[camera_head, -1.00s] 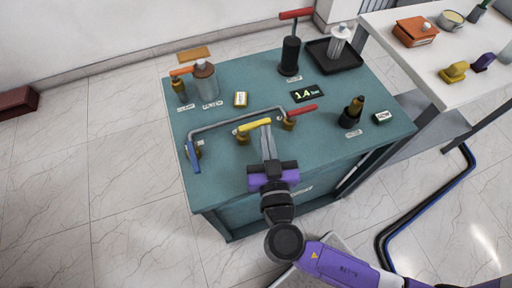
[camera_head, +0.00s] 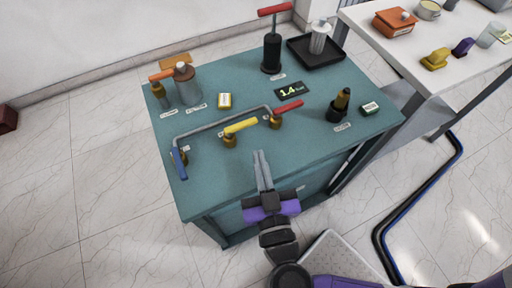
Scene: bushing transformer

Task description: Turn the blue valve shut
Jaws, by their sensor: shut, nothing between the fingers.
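The blue valve handle (camera_head: 179,163) is at the left end of a grey pipe (camera_head: 215,120) on the teal bench (camera_head: 215,180). The handle points toward the bench's front edge, roughly across the pipe's long run. The yellow valve handle (camera_head: 241,126) lies along the pipe's middle, and the red valve handle (camera_head: 289,106) is at its right end. My gripper (camera_head: 259,156) is shut and empty over the front part of the bench. It is to the right of the blue handle and clearly apart from it, in front of the yellow handle.
A display (camera_head: 291,89) reads 1.4. A black tray (camera_head: 317,51) is at the back. The bench between my gripper and the blue handle is clear.

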